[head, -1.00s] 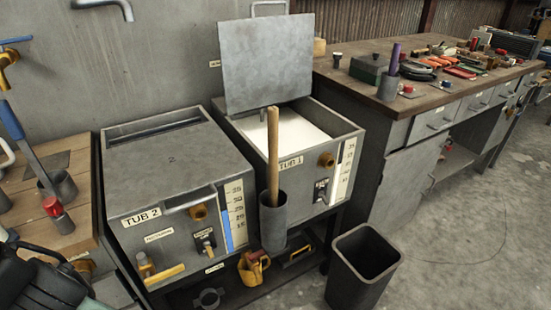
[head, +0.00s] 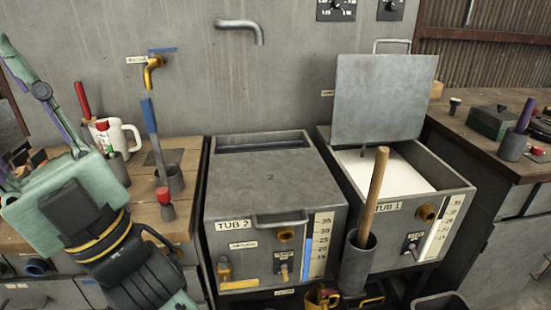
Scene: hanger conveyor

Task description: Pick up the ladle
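I cannot make out a ladle bowl in this view. A long wooden handle (head: 374,195) stands tilted in a grey cylindrical holder (head: 357,262) at the front of Tub 1; its lower end is hidden. A blue-topped grey handle (head: 149,118) stands in a grey cup (head: 171,182) on the left bench, its lower end hidden too. Either could be the ladle; I cannot tell. My green and black arm fills the lower left, over the left bench, apart from both handles. My gripper's fingers do not show.
Tub 2 (head: 270,182) is closed. Tub 1 (head: 448,198) is open with its lid (head: 385,98) raised, showing white contents. A white mug (head: 125,135) and a red-topped tool (head: 164,204) stand on the left bench (head: 190,155). A dark bin (head: 440,302) is partly visible at bottom right.

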